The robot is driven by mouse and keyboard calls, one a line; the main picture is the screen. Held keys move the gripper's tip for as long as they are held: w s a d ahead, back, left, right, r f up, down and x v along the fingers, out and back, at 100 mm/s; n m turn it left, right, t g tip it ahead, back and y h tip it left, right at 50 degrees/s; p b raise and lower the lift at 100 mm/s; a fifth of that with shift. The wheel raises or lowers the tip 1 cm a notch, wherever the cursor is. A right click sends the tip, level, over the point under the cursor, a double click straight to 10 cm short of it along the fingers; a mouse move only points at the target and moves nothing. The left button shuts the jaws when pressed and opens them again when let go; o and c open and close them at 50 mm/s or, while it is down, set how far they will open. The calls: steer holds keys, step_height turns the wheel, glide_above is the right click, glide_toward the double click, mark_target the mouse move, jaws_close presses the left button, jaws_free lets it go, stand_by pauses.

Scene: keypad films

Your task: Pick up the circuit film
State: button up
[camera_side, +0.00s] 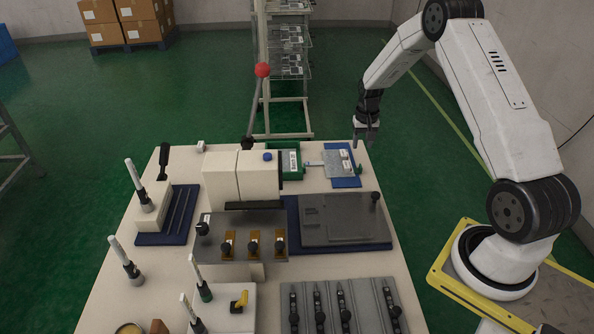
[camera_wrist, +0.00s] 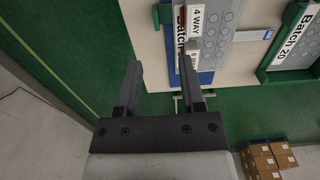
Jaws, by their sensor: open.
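The circuit film appears to be the grey sheet with rows of round pads (camera_wrist: 226,22) at the top of the wrist view, with a narrow tail pointing right. In the side view it is the pale grey sheet (camera_side: 337,171) on a blue pad (camera_side: 347,183) near the table's far right corner. White labels, one reading "4 WAY" (camera_wrist: 196,20), lie along its edge. My gripper (camera_side: 367,145) is open and empty, just right of the film in the side view. In the wrist view, my gripper (camera_wrist: 161,66) has its fingers apart, and the right finger's tip overlaps the label area.
A green tray marked "Batch 20" (camera_wrist: 292,36), holding a similar grey sheet, stands beside the pad. A grey plate (camera_side: 340,219) lies nearer. A wire rack (camera_side: 289,62) stands behind the table.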

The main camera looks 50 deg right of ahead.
steer(key=shift+d+f, duration=0.15)
steer(key=shift+d, duration=0.05)
steer(key=shift+f, duration=1.3)
steer(key=shift+f, duration=2.6)
jaws_close()
